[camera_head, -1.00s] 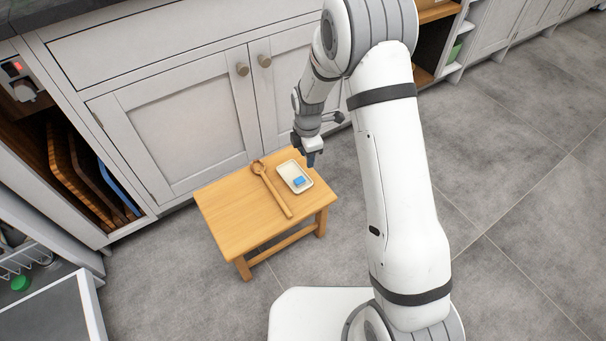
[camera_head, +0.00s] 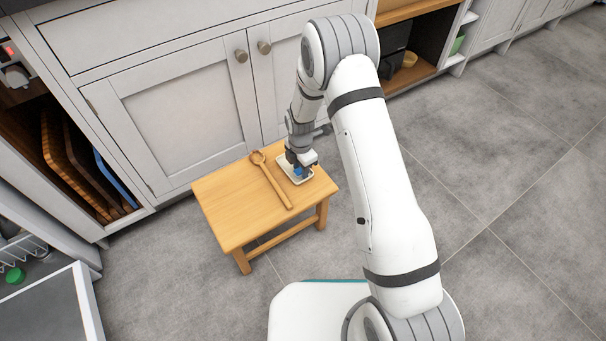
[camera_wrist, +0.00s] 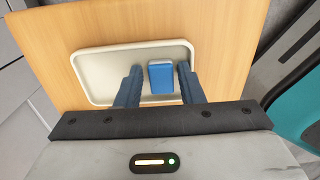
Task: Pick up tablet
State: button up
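The tablet (camera_wrist: 161,77) is a small blue block with a paler top edge. It lies in a cream tray (camera_wrist: 100,68) on the wooden stool. In the wrist view my gripper (camera_wrist: 158,80) is open, with one dark blue finger on each side of the tablet. The right finger is close to the tablet and a wider gap shows on the left; I cannot tell whether either touches. In the head view my gripper (camera_head: 299,171) is low over the tray (camera_head: 285,168) and mostly hides the tablet.
A wooden spoon (camera_head: 272,182) lies on the stool (camera_head: 228,207) just left of the tray. Closed cabinet doors (camera_head: 180,120) stand behind the stool. An open cubby at the left holds several boards (camera_head: 75,160). Grey floor (camera_head: 520,190) is clear at the right.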

jog(key=shift+r, duration=0.1)
jog(key=shift+c, duration=0.2)
jog(key=c, duration=0.7)
